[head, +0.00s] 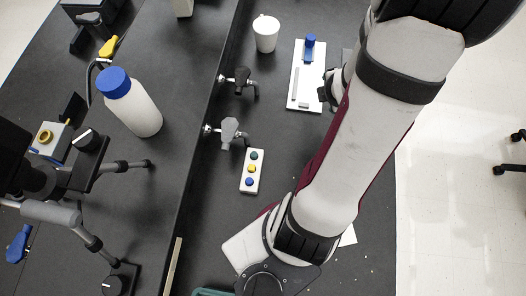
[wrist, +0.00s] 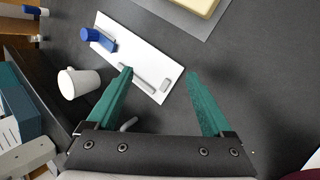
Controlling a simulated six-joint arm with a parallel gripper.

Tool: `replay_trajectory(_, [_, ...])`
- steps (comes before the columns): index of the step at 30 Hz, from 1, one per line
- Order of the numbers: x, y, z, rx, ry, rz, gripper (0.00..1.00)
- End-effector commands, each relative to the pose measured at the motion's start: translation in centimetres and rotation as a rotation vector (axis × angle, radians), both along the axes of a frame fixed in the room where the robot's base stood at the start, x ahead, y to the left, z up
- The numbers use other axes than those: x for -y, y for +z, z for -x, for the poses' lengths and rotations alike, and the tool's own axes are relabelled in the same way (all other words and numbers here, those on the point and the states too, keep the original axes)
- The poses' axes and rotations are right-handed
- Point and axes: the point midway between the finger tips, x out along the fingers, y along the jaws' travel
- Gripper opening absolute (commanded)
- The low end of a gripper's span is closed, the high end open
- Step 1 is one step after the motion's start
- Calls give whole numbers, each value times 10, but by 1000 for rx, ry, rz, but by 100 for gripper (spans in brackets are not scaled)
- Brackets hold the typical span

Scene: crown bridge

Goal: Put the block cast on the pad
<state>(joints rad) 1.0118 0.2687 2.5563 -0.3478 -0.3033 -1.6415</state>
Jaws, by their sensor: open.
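A cream block (wrist: 194,4), which looks like the block cast, shows at the top edge of the wrist view, partly cut off by the frame. It appears to rest on a flat grey sheet (wrist: 211,27), which may be the pad. In the head view a strip of grey (head: 347,56) shows beside my arm, and the block is hidden there. My gripper (wrist: 161,73) is open and empty, its two green fingers wide apart. It is short of the block in the wrist view.
A white board (head: 306,75) holds a blue-topped piece (head: 309,44) and a grey bar (head: 293,87). A white cup (head: 266,36), bench taps (head: 229,131) and a white strip with coloured dots (head: 246,185) stand left. A blue-capped bottle (head: 137,112) is farther left.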

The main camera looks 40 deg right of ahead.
Motion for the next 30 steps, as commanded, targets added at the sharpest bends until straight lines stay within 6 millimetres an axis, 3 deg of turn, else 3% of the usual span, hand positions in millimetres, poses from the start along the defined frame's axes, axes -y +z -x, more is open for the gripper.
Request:
replay_trajectory(1, [-37, 24, -19, 40, -188, -124, 85])
replay_trajectory(4, [-132, 62, -20, 86, -683, -417, 85])
replay_trajectory(7, [-222, 91, 8, 49, -1113, -628, 85])
replay_trajectory(9, [-267, 107, 34, -8, -1336, -703, 85])
replay_trajectory(11, [-292, 116, 54, -56, -1469, -731, 85])
replay_trajectory(15, [-313, 124, 74, -106, -1600, -739, 85])
replay_trajectory(30, [-312, 124, 74, -107, -1605, -737, 85])
